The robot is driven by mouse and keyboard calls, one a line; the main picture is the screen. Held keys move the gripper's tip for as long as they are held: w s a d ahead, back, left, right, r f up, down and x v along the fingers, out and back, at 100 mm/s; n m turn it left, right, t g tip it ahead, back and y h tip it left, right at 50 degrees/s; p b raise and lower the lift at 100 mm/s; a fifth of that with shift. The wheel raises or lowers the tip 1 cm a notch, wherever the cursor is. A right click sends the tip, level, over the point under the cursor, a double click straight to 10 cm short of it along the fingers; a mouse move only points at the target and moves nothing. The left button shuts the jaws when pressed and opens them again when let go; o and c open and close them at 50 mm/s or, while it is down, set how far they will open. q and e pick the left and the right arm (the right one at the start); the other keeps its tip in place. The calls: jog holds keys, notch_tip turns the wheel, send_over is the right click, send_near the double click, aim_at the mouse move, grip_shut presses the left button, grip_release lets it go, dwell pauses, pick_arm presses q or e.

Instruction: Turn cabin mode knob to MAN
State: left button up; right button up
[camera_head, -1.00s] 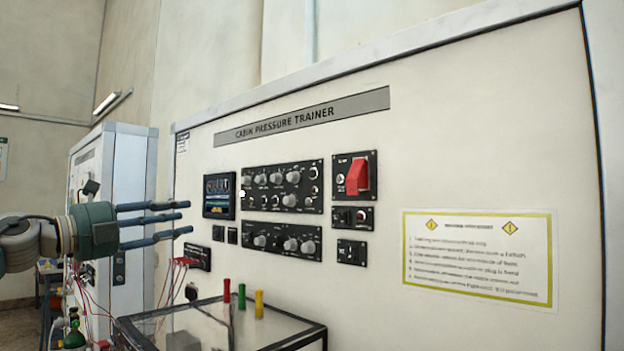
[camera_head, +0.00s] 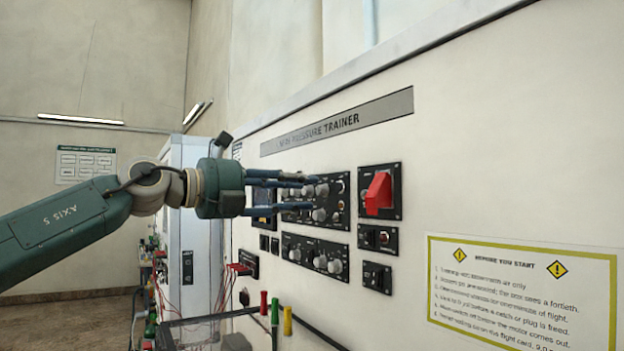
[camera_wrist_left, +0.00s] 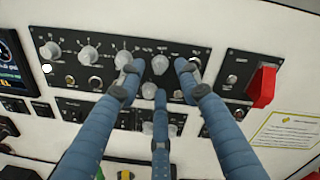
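The upper black knob panel (camera_head: 333,216) is on the white trainer wall. It shows larger in the left wrist view (camera_wrist_left: 70,40), with a row of grey knobs and smaller fittings below. Its labels are too small to read, so I cannot tell which knob is the cabin mode knob. My left gripper (camera_head: 303,190) has three blue fingers spread in front of this panel. In the left wrist view the gripper (camera_wrist_left: 159,78) is open, its fingertips around a grey knob (camera_wrist_left: 160,65). I cannot tell whether they touch it. My right gripper is not in view.
A red guarded switch (camera_head: 379,192) stands out right of the panel. A lower knob panel (camera_head: 315,257) and a dark display (camera_wrist_left: 12,62) are close by. Red, green and yellow plugs (camera_head: 275,312) stand up below. A yellow-edged notice (camera_head: 520,290) hangs at right.

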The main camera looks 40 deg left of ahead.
aim_at(318, 191)
pick_arm(q)
jog(key=p+x, duration=0.1)
jog(key=x, duration=0.2)
jog(key=shift+d+r, duration=0.1)
jog(key=shift+w, duration=0.1)
jog(key=shift+c, duration=0.3)
grip_shut()
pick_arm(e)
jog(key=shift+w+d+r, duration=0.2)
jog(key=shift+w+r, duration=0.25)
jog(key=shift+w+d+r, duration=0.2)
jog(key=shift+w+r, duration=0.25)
